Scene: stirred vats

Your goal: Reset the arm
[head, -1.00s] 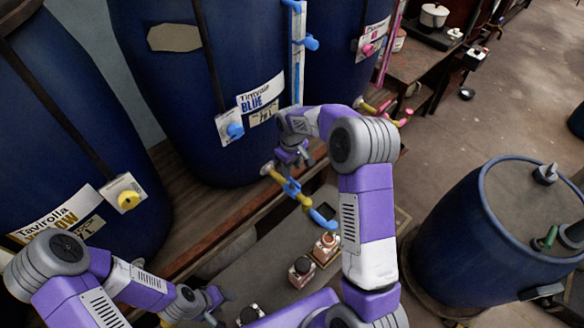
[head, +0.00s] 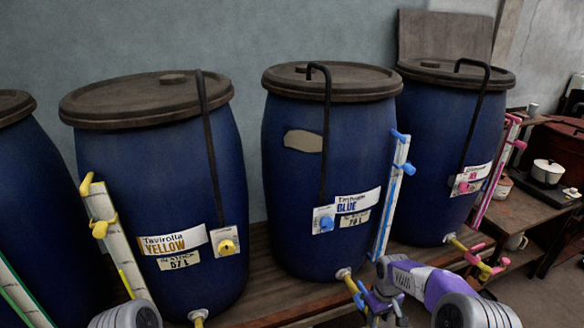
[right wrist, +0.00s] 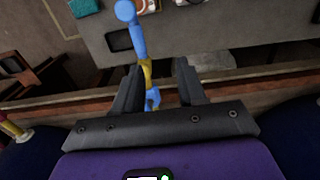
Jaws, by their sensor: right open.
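My right gripper (head: 384,308) is low in the head view, beside the blue vat's tap (head: 350,284). In the right wrist view the right gripper (right wrist: 158,70) has its two dark fingers apart. The yellow and blue tap (right wrist: 147,72) shows between them in the picture; I cannot tell whether they touch it. The blue vat (head: 290,200) stands upright with a label reading BLUE. Part of my left arm shows at the bottom edge of the head view, but its gripper is out of frame.
The yellow vat (head: 110,185) stands to the left and a pink-marked vat (head: 425,150) to the right, all on a wooden bench (head: 280,300). A white pot (head: 546,172) sits at the far right. The wrist view shows a grey surface (right wrist: 230,35).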

